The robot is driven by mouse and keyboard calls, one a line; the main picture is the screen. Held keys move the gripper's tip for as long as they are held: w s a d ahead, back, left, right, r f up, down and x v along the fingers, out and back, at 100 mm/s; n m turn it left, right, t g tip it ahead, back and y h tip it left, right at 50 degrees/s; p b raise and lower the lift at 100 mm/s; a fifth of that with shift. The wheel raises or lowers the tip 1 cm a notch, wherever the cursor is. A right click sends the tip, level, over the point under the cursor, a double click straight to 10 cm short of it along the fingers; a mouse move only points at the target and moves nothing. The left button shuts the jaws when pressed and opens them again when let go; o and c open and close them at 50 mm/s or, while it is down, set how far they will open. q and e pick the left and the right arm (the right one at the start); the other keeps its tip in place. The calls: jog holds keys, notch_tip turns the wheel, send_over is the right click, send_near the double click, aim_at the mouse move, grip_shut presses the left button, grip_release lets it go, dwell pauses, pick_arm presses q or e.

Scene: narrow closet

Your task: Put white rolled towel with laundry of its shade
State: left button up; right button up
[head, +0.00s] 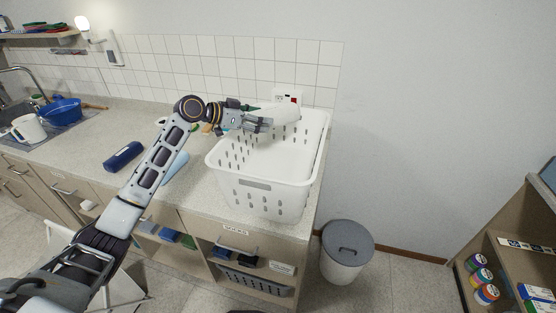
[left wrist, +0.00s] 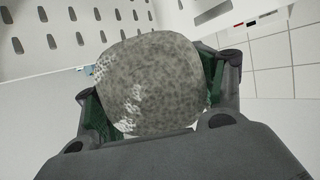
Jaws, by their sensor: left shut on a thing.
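My left gripper (head: 262,122) is shut on the white rolled towel (head: 286,114). It holds the roll above the back part of the white laundry basket (head: 262,187), which stands on the counter's right end. In the left wrist view, the roll's speckled grey-looking end (left wrist: 150,85) sits between the two fingers, and the basket's slotted wall (left wrist: 75,38) shows behind it. The visible inside of the basket is white, and I make out no separate laundry in it. A dark blue roll (head: 123,156) lies on the counter to the left. My right gripper is not in view.
A light blue item (head: 176,167) lies partly behind my left arm. A red-marked wall box (head: 288,96) is just behind the basket. A lidded grey bin (head: 346,252) stands on the floor at right. The sink (head: 20,105) and a blue bowl (head: 66,111) are far left.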

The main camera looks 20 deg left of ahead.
pick_arm(q)
jog(key=o, duration=1.3)
jog(key=shift+c, duration=0.2)
jog(key=v, duration=1.2)
